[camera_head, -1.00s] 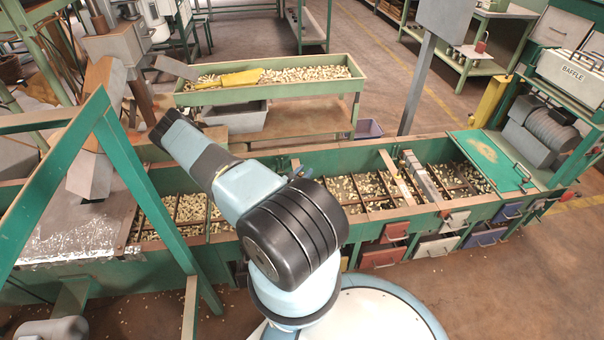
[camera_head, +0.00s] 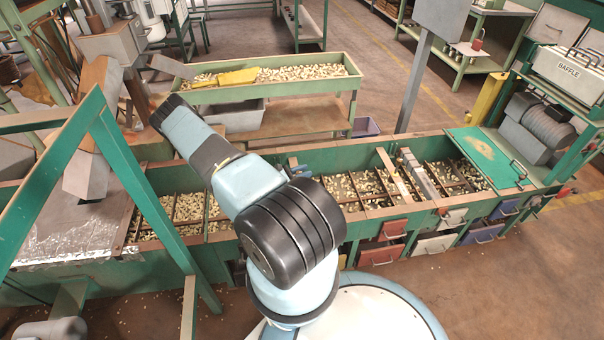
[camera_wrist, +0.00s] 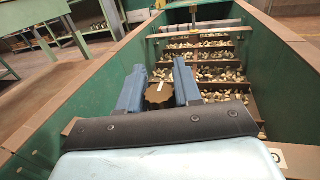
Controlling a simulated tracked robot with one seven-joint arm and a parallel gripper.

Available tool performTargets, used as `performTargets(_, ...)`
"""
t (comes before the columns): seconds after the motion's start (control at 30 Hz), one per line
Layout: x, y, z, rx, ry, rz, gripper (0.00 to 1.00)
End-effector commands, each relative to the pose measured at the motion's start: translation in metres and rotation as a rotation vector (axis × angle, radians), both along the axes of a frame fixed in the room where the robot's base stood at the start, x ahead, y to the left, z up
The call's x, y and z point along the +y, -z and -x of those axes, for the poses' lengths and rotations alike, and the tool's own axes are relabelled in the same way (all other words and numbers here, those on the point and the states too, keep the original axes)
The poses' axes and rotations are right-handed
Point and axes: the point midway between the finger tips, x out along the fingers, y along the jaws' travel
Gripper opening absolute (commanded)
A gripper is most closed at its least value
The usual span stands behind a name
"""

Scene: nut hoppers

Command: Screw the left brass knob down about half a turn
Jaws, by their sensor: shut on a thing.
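In the wrist view, a brown-gold brass knob (camera_wrist: 158,95) with a scalloped edge sits between the two blue fingers of my gripper (camera_wrist: 160,85). A short pale mark shows on the knob's top. My gripper is shut on the knob, one finger on each side. The dark palm edge hides the near side of the knob and whatever is under it. I cannot make out a second knob clearly in either view.
A green trough (camera_wrist: 275,50) with brown dividers and many nuts runs ahead, its walls on both sides. A crossbar (camera_wrist: 195,34) spans it farther on. In the head view, a green frame (camera_head: 130,165) stands left of my arm, and a nut-filled tray (camera_head: 285,92) lies behind.

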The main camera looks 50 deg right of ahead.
Motion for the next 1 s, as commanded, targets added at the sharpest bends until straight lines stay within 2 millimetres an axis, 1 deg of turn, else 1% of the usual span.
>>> performTargets(0.03, -0.001, -0.002, -0.005, -0.005, -0.005, 0.003, 0.03)
performTargets(0.37, -0.002, -0.002, -0.005, -0.005, -0.004, 0.004, 0.03)
performTargets(0.4, -0.002, -0.002, -0.005, -0.006, -0.004, 0.005, 0.35)
performTargets(0.6, -0.001, -0.002, -0.003, -0.004, -0.001, 0.004, 0.54)
performTargets(0.87, 0.000, -0.001, -0.002, -0.001, 0.001, 0.002, 0.54)
performTargets(1.0, 0.009, -0.001, -0.007, -0.001, -0.001, 0.002, 0.54)
